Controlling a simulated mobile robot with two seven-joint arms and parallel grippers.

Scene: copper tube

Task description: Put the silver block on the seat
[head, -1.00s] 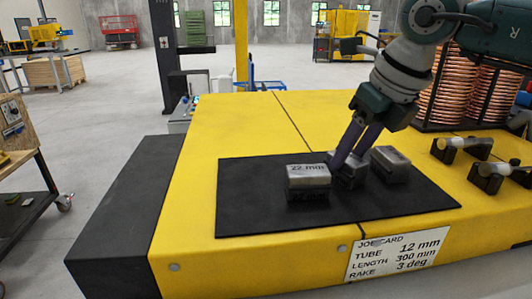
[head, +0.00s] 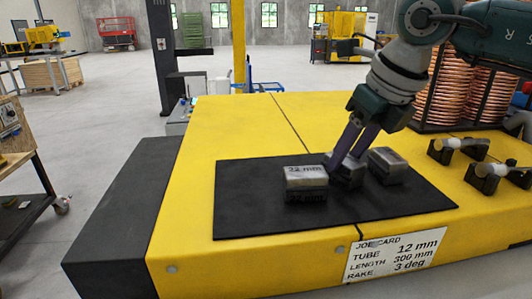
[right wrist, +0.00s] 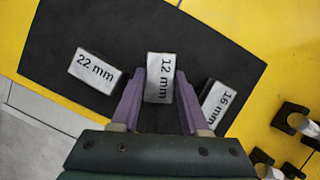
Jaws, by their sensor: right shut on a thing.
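Three silver-topped blocks with dark lower parts are on the black mat (head: 262,222). The 22 mm block (head: 306,178) is at left, the 12 mm block (head: 350,178) in the middle, and the 16 mm block (head: 387,166) at right. Their labels also read in the right wrist view: 22 mm (right wrist: 94,71), 12 mm (right wrist: 159,78), 16 mm (right wrist: 218,104). My right gripper (head: 344,164) points down at the middle block and is shut on it. In the right wrist view its purple fingers (right wrist: 158,95) flank this block. I cannot identify the seat. My left gripper is out of view.
The yellow bench (head: 235,125) carries the mat. Black holders with pale rods (head: 484,178) and copper coils (head: 448,90) in a dark rack stand at right. A job card (head: 393,254) on the front reads tube 12 mm, length 300 mm, rake 3 deg. The bench's left part is clear.

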